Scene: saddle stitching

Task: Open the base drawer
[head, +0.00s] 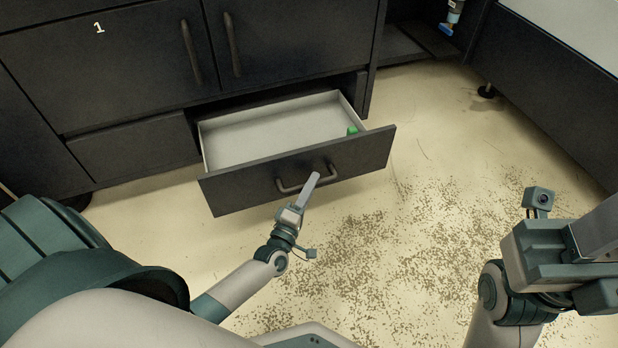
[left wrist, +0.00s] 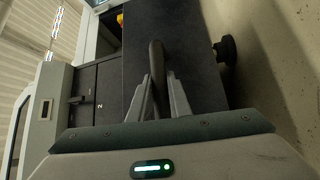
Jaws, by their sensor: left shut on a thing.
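The base drawer (head: 240,192) is a dark-fronted drawer with a pale inside, low in the dark cabinet. It stands pulled out, with its inside showing from above. My left gripper (head: 311,183) is at the drawer's bar handle (head: 290,188). In the left wrist view the handle (left wrist: 156,60) runs between the two fingers of my left gripper (left wrist: 163,95), which is shut on it. My right gripper (head: 600,232) is at the right edge of the head view, away from the drawer; its fingertips are cut off.
Cabinet doors (head: 290,40) with bar handles are above the drawer. The floor (head: 420,200) in front is clear but speckled with brown bits. Another dark unit (head: 545,85) stands at the right.

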